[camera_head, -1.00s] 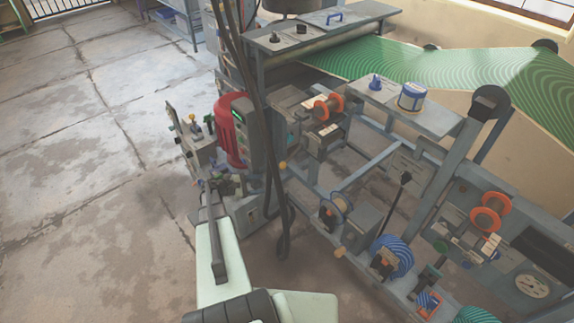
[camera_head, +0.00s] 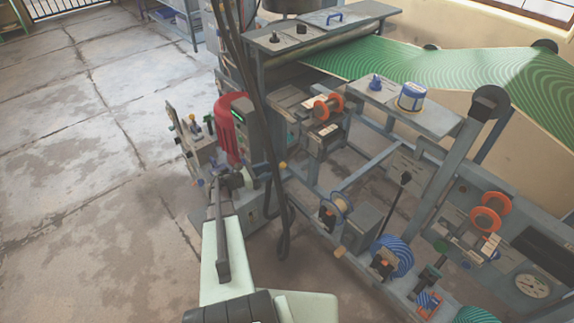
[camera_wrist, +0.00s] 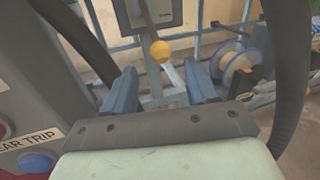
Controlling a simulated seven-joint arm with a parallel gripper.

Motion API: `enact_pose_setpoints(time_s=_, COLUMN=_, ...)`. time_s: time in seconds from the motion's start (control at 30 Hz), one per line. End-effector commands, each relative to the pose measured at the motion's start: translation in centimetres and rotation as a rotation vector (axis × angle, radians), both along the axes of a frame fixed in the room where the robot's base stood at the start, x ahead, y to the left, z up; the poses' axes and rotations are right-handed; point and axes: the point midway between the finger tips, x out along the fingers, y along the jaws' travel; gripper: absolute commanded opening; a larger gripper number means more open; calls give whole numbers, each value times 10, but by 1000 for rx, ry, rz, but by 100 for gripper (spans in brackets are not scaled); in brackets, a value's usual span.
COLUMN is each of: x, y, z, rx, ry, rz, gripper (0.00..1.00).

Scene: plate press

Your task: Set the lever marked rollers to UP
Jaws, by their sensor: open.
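A lever with a yellow ball knob (camera_wrist: 160,50) shows in the wrist view, its dark stem rising to a grey plate behind. The knob appears beyond and between my fingertips, apart from them. A small yellow-orange knob (camera_head: 283,165) in the head view, right of my gripper, may be the same one. No marking reading rollers is legible, so I cannot tell whether this is the named lever, or its setting. My gripper (camera_wrist: 160,85) is open and empty. In the head view my gripper (camera_head: 233,180) is partly hidden among the grey boxes beside the red motor.
A panel marked "EAR TRIP" (camera_wrist: 40,138) with a blue button (camera_wrist: 35,163) is close on the left. A dark cable (camera_head: 268,120) hangs near my gripper. A spool (camera_wrist: 240,72) stands at right. Another lever has a black knob (camera_head: 405,178). Open floor lies left.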

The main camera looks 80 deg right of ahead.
Motion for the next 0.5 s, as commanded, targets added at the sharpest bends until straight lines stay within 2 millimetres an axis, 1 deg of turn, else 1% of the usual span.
enact_pose_setpoints(time_s=0.03, x=-9, y=-5, z=0, rx=-1, ry=0, rz=-4, gripper=57)
enact_pose_setpoints(time_s=0.3, x=-48, y=-27, z=0, rx=-1, ry=-2, rz=-3, gripper=57)
enact_pose_setpoints(time_s=0.5, x=-70, y=-40, z=0, rx=-1, ry=0, rz=-2, gripper=57)
